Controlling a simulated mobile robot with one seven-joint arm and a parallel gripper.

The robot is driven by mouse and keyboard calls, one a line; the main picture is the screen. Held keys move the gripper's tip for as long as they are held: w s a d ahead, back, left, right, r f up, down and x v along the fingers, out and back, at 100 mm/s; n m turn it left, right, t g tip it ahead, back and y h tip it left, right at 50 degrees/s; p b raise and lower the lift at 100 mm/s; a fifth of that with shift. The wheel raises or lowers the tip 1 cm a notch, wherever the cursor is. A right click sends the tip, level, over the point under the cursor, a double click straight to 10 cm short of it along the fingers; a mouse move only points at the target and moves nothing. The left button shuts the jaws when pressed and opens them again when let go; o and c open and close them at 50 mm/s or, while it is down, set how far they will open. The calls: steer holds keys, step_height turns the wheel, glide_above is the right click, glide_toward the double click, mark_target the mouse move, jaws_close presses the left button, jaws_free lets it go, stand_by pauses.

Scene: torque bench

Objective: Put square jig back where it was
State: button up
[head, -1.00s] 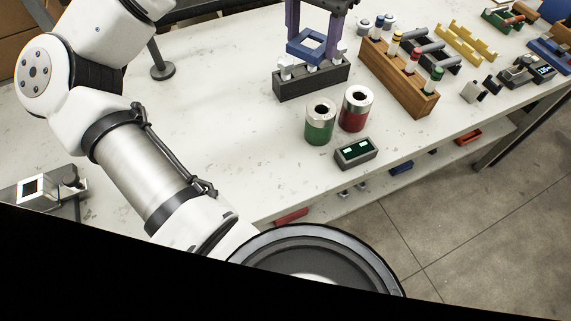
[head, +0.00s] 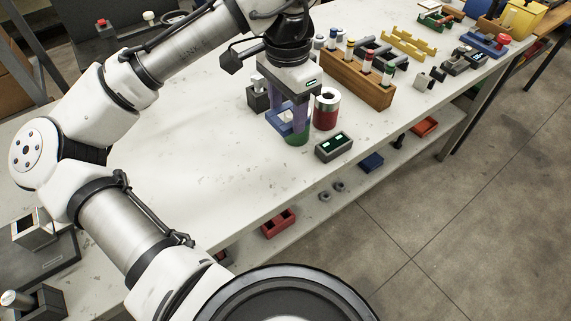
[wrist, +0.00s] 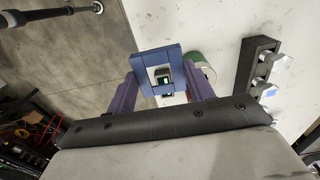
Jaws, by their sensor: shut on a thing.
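The square jig (head: 273,119) is a blue square frame with an open middle. My gripper (head: 286,115), with purple fingers, is shut on it and holds it above the bench's front part. In the head view the jig overlaps the green can (head: 297,139), which is partly hidden behind it. In the wrist view the jig (wrist: 143,72) sits between the fingertips, and a small display shows through its opening. The rack shows more fully in the wrist view (wrist: 250,69).
A red can (head: 326,112) stands close to the right of my gripper. A dark meter with a green display (head: 334,147) sits near the bench's front edge. A wooden rack (head: 356,78) with coloured-top pieces is behind. The bench left of my gripper (head: 190,150) is clear.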

mark_target(287, 172)
step_height(287, 172, down, 15)
steer(key=shift+f+p, duration=0.15)
steer(key=shift+p, duration=0.3)
steer(key=shift+f, duration=0.2)
steer(key=o, duration=1)
steer(key=shift+c, duration=0.2)
steer(key=shift+r, duration=0.15)
step_height(287, 172, up, 12)
steer(key=shift+b, duration=0.35)
steer(key=shift+s, duration=0.1)
